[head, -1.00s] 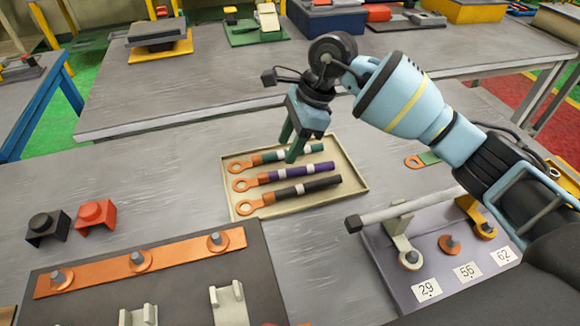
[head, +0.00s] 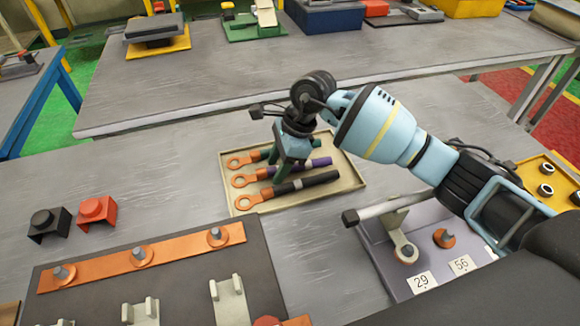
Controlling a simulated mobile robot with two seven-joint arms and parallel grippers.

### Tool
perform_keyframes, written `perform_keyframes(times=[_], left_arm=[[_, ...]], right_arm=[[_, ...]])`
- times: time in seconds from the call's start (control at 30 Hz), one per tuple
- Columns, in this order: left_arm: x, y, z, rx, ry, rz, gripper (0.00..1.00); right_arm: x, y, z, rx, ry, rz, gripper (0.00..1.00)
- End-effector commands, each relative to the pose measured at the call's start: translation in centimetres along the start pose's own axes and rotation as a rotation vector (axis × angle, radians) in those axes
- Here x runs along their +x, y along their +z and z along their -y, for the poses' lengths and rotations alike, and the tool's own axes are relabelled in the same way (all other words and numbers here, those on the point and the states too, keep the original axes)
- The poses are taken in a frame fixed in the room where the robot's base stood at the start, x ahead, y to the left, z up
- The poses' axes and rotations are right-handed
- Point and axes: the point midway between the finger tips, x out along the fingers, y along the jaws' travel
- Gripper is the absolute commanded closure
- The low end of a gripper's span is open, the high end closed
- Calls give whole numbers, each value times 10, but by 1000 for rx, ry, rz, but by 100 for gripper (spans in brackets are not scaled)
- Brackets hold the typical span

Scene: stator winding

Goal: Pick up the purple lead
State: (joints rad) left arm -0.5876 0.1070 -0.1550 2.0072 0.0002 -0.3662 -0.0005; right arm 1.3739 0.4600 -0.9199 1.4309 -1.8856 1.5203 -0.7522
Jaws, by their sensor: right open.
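The purple lead (head: 321,163) lies in a shallow beige tray (head: 361,185), between a green lead (head: 257,156) above it in the picture and a black lead (head: 318,180) below it. Its copper ring end (head: 240,181) points left. My right gripper (head: 277,166) is open, with its green fingers low over the tray around the middle of the purple lead. The gripper hides that middle part and most of the green lead. I cannot tell whether the fingers touch the lead. My left gripper is not in view.
A dark fixture with an orange busbar (head: 180,247) and upright clips stands at front left. A grey numbered panel (head: 397,278) with a rod is under my right arm. A yellow tray (head: 563,165) is at right.

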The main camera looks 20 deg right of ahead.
Motion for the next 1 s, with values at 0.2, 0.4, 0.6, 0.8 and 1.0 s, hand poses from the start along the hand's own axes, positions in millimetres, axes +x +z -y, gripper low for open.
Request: perform_keyframes(times=[0.2,0.4,0.6,0.8,1.0], left_arm=[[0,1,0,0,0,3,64],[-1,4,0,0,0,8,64],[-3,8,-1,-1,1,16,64],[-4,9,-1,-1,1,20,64],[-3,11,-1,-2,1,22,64]], right_arm=[[0,0,0,0,0,0,69],[0,0,0,0,0,0,96],[-1,0,0,0,-1,1,100],[-7,3,1,-1,-3,2,100],[-36,15,1,-2,-5,2,100]])
